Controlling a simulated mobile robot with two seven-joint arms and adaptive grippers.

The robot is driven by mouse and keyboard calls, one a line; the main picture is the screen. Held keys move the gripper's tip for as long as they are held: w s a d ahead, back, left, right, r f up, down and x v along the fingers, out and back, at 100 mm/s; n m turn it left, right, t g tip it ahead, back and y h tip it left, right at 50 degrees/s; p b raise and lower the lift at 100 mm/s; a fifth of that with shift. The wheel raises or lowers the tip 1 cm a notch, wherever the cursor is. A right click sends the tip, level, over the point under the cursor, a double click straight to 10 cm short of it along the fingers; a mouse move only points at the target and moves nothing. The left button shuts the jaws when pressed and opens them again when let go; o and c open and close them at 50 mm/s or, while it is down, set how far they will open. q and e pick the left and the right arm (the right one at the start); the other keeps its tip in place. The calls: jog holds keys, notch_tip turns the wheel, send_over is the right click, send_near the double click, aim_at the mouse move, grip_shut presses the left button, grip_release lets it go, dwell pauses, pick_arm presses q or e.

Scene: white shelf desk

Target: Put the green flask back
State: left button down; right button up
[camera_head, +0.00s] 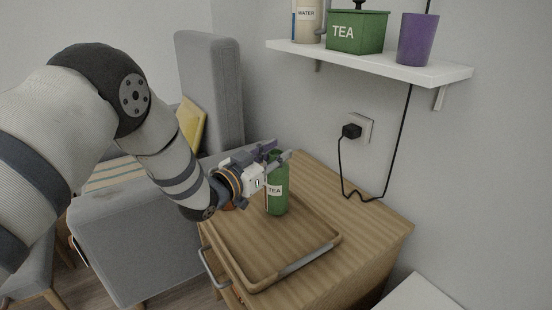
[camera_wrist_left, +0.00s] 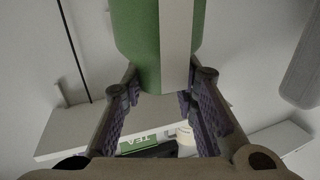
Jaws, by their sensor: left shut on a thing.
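In the left wrist view the flask (camera_wrist_left: 152,52) fills the top middle, between the fingers of the gripper (camera_wrist_left: 163,100). My right gripper is not in view.
The tray, with metal handles, lies on a wooden cabinet (camera_head: 378,232). A white wall shelf (camera_head: 440,72) holds a green TEA box (camera_head: 356,34), a WATER container (camera_head: 306,22) and a purple cup (camera_head: 416,40). A black cable (camera_head: 398,135) hangs from the shelf to a socket. A grey sofa (camera_head: 150,238) stands left.

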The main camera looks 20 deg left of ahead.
pick_arm(q)
jog(key=shift+f, duration=0.35)
jog(key=c, duration=1.3)
grip_release()
jog(key=shift+f, duration=0.1)
jog(key=shift+r, duration=0.3)
jog(key=p+v, duration=0.1)
jog(key=v, duration=1.1)
jog(key=shift+f, duration=0.15)
